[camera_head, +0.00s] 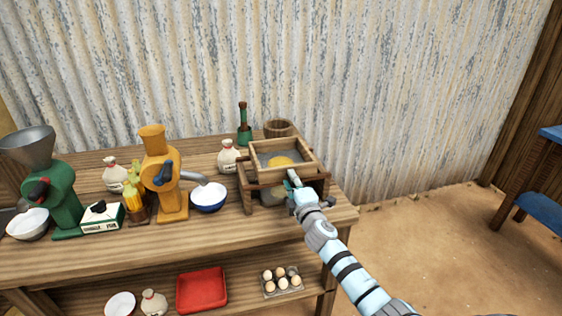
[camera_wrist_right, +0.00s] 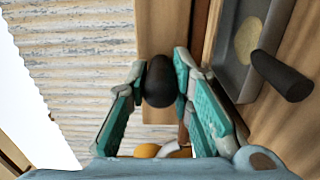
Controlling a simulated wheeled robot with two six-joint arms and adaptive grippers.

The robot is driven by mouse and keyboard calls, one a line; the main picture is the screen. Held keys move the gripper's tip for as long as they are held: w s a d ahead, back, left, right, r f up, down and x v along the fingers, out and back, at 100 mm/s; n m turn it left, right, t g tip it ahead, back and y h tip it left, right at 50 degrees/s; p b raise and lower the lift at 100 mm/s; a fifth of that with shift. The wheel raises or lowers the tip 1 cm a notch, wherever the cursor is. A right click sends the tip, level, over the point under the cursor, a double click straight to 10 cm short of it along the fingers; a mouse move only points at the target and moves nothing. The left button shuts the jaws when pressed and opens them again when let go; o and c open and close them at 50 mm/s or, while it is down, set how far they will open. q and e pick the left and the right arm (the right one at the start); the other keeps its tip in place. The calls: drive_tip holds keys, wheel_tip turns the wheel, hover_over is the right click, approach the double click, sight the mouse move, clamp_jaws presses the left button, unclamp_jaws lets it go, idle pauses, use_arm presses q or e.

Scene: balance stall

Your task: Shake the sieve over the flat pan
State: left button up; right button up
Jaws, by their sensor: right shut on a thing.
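The sieve (camera_head: 262,153) is a square wooden frame with a grey mesh and a yellow heap in it. It sits high on a wooden stand (camera_head: 247,196) at the table's right end. My right gripper (camera_head: 293,181) is at its front side. In the right wrist view the fingers are shut around a dark rounded handle (camera_wrist_right: 158,82) beside the wooden frame (camera_wrist_right: 165,22). The flat grey pan (camera_wrist_right: 232,60), with a dark handle and a pale yellow patch in it, shows there at the right. In the head view the sieve, stand and gripper mostly hide the pan. My left gripper is out of view.
A blue-rimmed bowl (camera_head: 208,199) and a yellow mill (camera_head: 160,180) stand left of the stand. A white sack (camera_head: 229,158), a green bottle-shaped thing (camera_head: 244,130) and a wooden tub (camera_head: 277,128) are close behind. The corrugated wall (camera_head: 330,80) rises behind the table.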

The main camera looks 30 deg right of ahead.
drive_tip(key=o, duration=0.9)
drive_tip(key=shift+s+d, duration=0.1)
drive_tip(key=shift+d, duration=0.05)
drive_tip(key=shift+o, duration=0.6)
drive_tip(key=p+v, duration=0.1)
drive_tip(key=v, duration=0.7)
